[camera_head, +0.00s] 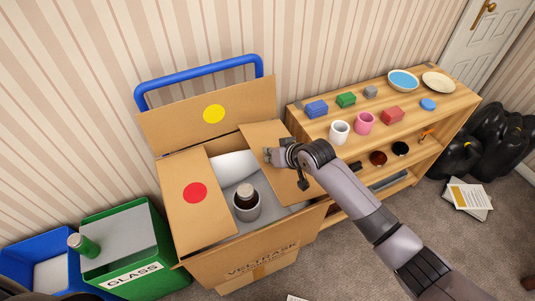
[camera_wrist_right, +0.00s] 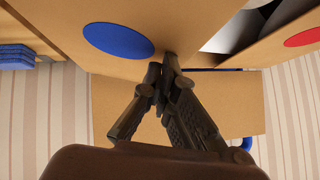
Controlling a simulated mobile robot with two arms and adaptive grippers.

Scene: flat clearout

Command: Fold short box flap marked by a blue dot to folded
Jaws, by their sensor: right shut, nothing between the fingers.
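An open cardboard box (camera_head: 243,262) stands on the floor. Its right short flap (camera_head: 262,133) slants over the right part of the opening; my right gripper and arm cover its dot in the head view. In the wrist view the blue dot (camera_wrist_right: 118,40) shows on this flap. My right gripper (camera_head: 268,156) is shut and empty, at the flap's face; its fingertips (camera_wrist_right: 162,62) are beside the dot, at or very near the cardboard. I cannot tell whether they touch. My left gripper is not in view.
The red-dot flap (camera_head: 188,217) slants over the box's left side; the yellow-dot flap (camera_head: 178,120) stands up at the back, before a blue handle (camera_head: 200,67). A bottle (camera_head: 246,195) is inside. A shelf (camera_head: 318,127) with crockery is at right, a green bin (camera_head: 150,284) at left.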

